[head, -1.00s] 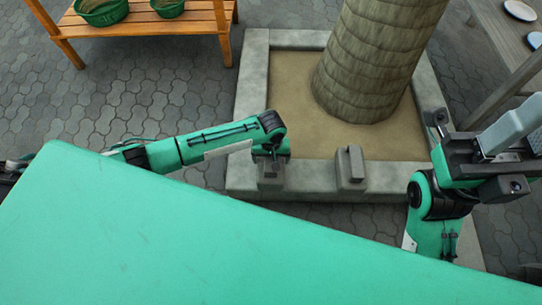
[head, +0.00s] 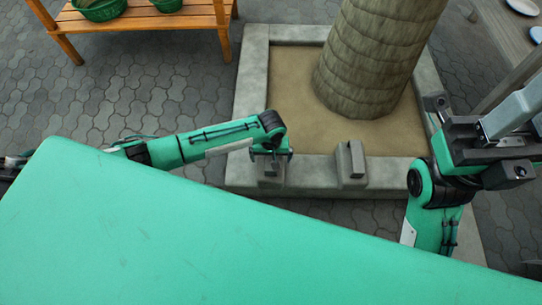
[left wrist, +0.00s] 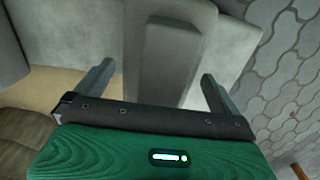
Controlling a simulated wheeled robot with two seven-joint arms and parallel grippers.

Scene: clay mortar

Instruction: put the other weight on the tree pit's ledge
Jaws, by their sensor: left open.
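A grey weight (head: 271,171) with a raised handle stands on the near stone ledge of the tree pit (head: 310,178). It shows large in the left wrist view (left wrist: 168,45). My left gripper (head: 271,154) is just above it, open. In the wrist view its two fingers (left wrist: 155,85) are on either side of the handle, with a gap to each side. A second grey weight (head: 350,163) stands upright on the same ledge to the right.
The tree trunk (head: 375,60) rises from the pit's sandy soil (head: 285,95). A wooden bench (head: 140,25) with green baskets (head: 100,10) stands at the back left. A grey table (head: 505,30) with plates is at the top right.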

